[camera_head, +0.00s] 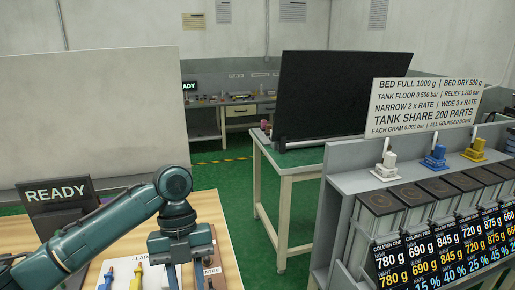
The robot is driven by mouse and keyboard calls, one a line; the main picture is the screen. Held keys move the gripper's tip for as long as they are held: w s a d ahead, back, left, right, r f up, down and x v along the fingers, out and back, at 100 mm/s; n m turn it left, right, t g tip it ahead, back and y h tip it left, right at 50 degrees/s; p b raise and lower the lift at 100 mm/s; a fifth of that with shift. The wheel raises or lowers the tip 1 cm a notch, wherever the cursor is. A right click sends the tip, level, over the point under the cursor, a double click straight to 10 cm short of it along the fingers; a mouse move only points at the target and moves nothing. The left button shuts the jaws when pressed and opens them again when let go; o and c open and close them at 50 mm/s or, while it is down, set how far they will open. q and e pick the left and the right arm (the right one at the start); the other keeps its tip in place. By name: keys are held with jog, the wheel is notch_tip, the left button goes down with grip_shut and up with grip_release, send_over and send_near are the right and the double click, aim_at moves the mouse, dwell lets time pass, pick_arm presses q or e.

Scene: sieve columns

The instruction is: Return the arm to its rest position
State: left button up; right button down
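My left arm comes in from the left over a wooden-topped table. My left gripper (186,275) points down above a pale board on that table. Its fingers stand apart with a gap between them, and I see nothing held; the lower ends run to the picture's bottom edge. A blue-handled piece (109,277) and a yellow-handled piece (137,276) are on the board to the left of the gripper. Part of the board and its lettering is hidden behind the gripper and arm. My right gripper is not in view.
A dark READY sign (57,195) stands on the table's left, behind my arm. At right is a grey rack (345,160) with several columns, levers and number panels. A white-legged table (290,165) with a black panel (340,95) stands behind. Green floor between is clear.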

pick_arm(q)
jog(key=s+d+f+n+t+h+p, duration=0.1)
jog(key=s+d+f+n+t+h, duration=0.15)
jog(key=d+f+n, duration=0.4)
jog(key=s+d+f+n+t+h+p, duration=0.1)
jog(key=d+f+n+t+h, duration=0.3)
jog(key=f+n, duration=0.45)
jog(key=s+a+f+n+t+y+p, duration=0.2)
jog(key=s+a+n+t, duration=0.6)
jog(key=a+n, duration=0.4)
jog(key=s+f+n+y, duration=0.1)
jog(key=n+y, duration=0.1)
jog(key=shift+s+n, duration=0.2)
jog(key=shift+n, duration=0.1)
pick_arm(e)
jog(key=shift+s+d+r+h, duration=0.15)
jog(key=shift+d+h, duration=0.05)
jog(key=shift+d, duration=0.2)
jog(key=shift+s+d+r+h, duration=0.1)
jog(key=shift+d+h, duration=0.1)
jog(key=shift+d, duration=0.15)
pick_arm(q)
jog(key=shift+t+y, duration=0.25)
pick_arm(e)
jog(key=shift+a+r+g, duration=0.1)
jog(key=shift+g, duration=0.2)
